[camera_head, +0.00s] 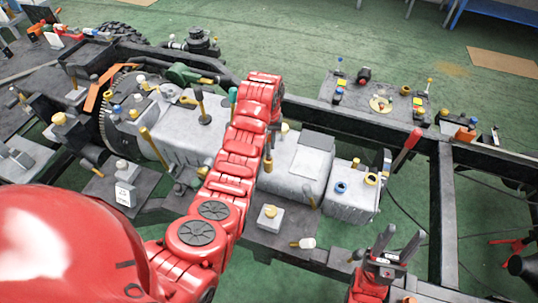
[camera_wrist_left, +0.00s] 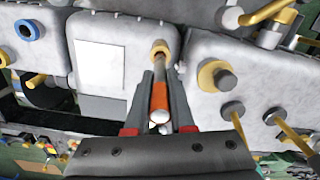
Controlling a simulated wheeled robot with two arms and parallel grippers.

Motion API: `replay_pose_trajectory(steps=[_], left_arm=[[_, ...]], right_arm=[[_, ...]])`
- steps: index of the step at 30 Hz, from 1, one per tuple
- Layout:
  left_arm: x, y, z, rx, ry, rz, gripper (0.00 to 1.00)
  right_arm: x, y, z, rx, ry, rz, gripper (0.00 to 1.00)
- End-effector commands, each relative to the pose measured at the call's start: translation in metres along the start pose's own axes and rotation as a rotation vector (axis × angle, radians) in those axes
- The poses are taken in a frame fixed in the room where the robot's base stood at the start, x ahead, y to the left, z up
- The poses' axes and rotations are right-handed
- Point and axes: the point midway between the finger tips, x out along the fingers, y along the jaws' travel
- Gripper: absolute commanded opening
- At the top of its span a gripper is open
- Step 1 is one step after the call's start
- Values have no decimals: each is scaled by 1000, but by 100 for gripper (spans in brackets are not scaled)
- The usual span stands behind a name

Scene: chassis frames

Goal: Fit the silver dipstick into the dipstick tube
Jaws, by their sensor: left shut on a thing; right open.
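My left gripper (camera_wrist_left: 160,80) is shut on the silver dipstick (camera_wrist_left: 159,117), which has a pale rounded end and an orange band. The dipstick lies between the two dark fingers, its pale end towards the wrist camera. Its far end lines up with a brass-coloured collar (camera_wrist_left: 160,48) on the grey engine housing, which looks like the mouth of the dipstick tube. I cannot tell whether the tip is inside the collar or just above it. In the head view my red left arm hides most of this spot. My right gripper (camera_head: 399,239) is open and empty, fingers pointing up, at the lower right.
The grey engine and gearbox (camera_head: 297,165) sit within a black chassis frame (camera_head: 441,205). A blue-ringed port (camera_head: 341,187), a yellow-ringed port (camera_head: 371,179) and a red-handled lever (camera_head: 406,150) are to the right. Several yellow-handled parts stand around.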

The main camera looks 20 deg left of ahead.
Motion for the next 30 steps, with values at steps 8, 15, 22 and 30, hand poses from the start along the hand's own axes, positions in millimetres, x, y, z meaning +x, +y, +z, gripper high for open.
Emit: replay_pose_trajectory(steps=[8, 15, 22, 30], left_arm=[[27, 0, 2, 0, -7, -2, 0], [40, 0, 1, 0, -2, -1, 0], [44, 0, 1, 0, -2, -1, 23], [43, 0, 1, 0, -2, -1, 51]], right_arm=[[18, 1, -3, 0, 0, 0, 50], [18, 1, -3, 0, 0, 0, 50], [15, 1, -2, 0, 0, 0, 50], [16, 1, -3, 0, 0, 0, 50]])
